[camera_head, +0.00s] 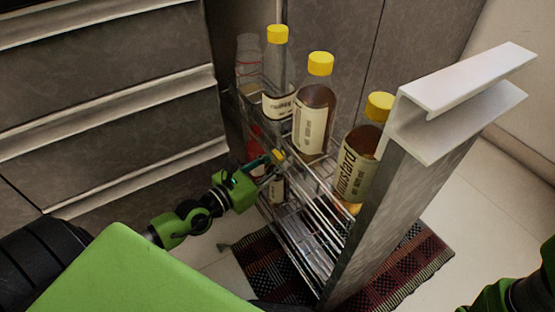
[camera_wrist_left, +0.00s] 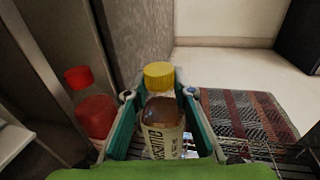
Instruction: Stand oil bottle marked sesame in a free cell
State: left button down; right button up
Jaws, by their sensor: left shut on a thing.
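The right gripper is out of view.
The upper tier holds a mustard bottle (camera_head: 356,165), another brown yellow-capped bottle (camera_head: 314,115), a clear yellow-capped bottle (camera_head: 277,75) and clear glassware (camera_head: 249,60). A red-capped bottle (camera_wrist_left: 95,112) is beside my left finger. The rack's front panel (camera_head: 385,210) stands right; a rug (camera_head: 425,255) lies below.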

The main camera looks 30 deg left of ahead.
pick_arm(q)
jog(key=shift+r, duration=0.1)
jog(key=c, duration=1.6)
grip_release()
jog(key=shift+c, duration=0.2)
jog(key=v, duration=1.2)
jog(key=shift+s, duration=0.1)
